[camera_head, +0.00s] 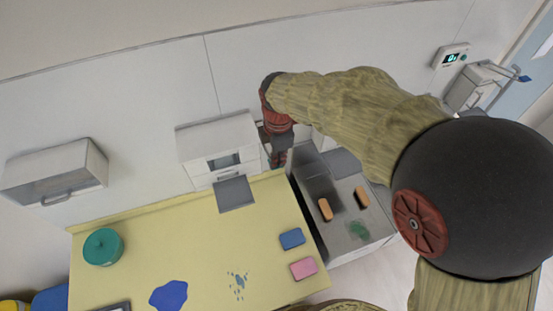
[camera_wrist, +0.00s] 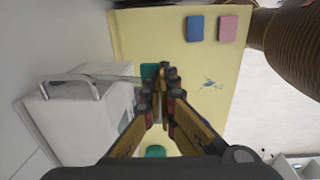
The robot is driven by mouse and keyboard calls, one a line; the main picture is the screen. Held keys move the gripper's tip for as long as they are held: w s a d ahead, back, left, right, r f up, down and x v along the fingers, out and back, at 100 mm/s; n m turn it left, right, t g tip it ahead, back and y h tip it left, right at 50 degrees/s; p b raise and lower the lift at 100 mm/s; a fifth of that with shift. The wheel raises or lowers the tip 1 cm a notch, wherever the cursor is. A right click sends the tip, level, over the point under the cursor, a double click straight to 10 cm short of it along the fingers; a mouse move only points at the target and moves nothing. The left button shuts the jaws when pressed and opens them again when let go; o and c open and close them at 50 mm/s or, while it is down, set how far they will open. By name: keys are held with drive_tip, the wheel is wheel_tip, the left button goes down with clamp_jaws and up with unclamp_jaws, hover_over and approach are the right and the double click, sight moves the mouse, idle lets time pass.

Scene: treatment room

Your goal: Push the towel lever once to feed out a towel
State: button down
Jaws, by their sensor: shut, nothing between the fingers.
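A white wall-mounted box (camera_head: 205,143) with a dark front opening hangs over the yellow counter; I take it as the towel dispenser. A grey flat piece (camera_head: 236,193) shows below its front. In the wrist view the white box (camera_wrist: 85,125) fills the left side, with a curved metal bar (camera_wrist: 70,84) on it, apparently the lever. My gripper (camera_head: 279,160) is just right of the box in the head view, pointing down, shut and empty. Its fingertips (camera_wrist: 160,75) lie right of the bar in the wrist view; I cannot tell whether they touch it.
The counter (camera_head: 200,240) holds a teal round container (camera_head: 103,247), a blue sponge (camera_head: 292,239), a pink sponge (camera_head: 303,268) and a blue spill (camera_head: 168,295). A grey basin (camera_head: 318,185) with two orange blocks is at right. Another wall box (camera_head: 55,172) hangs at left.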

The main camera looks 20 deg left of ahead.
drive_tip(key=shift+s+d+f+b, duration=0.1)
drive_tip(key=shift+s+f+b, duration=0.05)
drive_tip(key=shift+f+b, duration=0.35)
drive_tip(key=shift+s+d+f+b, duration=0.1)
drive_tip(key=shift+f+b, duration=0.3)
drive_tip(key=shift+f, duration=0.15)
drive_tip(key=shift+s+d+f+b, duration=0.1)
drive_tip(key=shift+f+b, duration=0.4)
drive_tip(key=shift+f, duration=0.2)
drive_tip(key=shift+s+f, duration=0.1)
drive_tip(key=shift+d+f, duration=0.1)
drive_tip(key=shift+f, duration=0.05)
wheel_tip(320, 180, up, 14)
hover_over(278, 168)
drive_tip(key=s+d, duration=0.2)
drive_tip(key=shift+w+a+r+p, duration=0.15)
drive_tip(key=shift+a+r+p, duration=0.1)
drive_tip(key=shift+a+p, duration=0.1)
drive_tip(key=shift+d, duration=0.1)
